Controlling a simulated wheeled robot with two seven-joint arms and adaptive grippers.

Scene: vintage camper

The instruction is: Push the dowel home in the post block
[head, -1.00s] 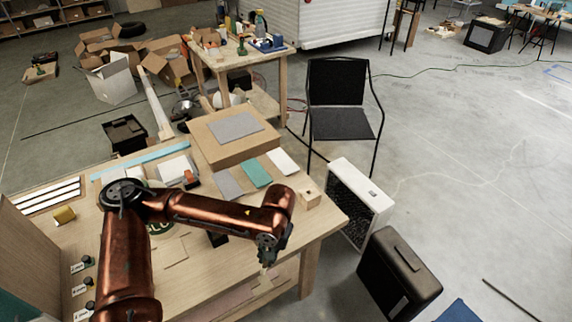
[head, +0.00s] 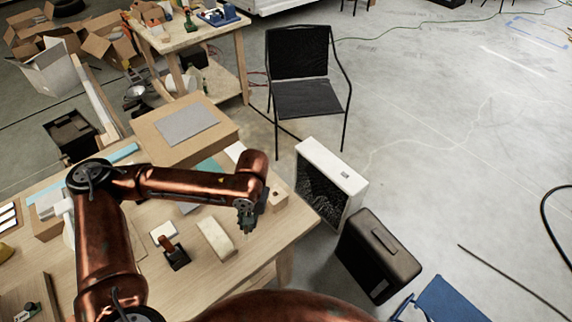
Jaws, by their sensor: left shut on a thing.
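The post block (head: 279,200) is a small pale wooden block with a dark hole. It stands near the right edge of the wooden workbench (head: 268,243). My left gripper (head: 247,225) is over the bench, just left of and nearer than the block in the head view, pointing down. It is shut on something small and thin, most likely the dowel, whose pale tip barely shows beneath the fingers. Most of it is hidden by the fingers. I cannot tell whether it touches the block. My right gripper is not in view.
A long pale block (head: 215,238) and a dark tool with an orange handle (head: 174,252) lie left of the gripper. A cardboard box (head: 150,140) stands behind. A white-framed box filter (head: 330,182), black case (head: 378,256) and black chair (head: 303,95) stand off the bench.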

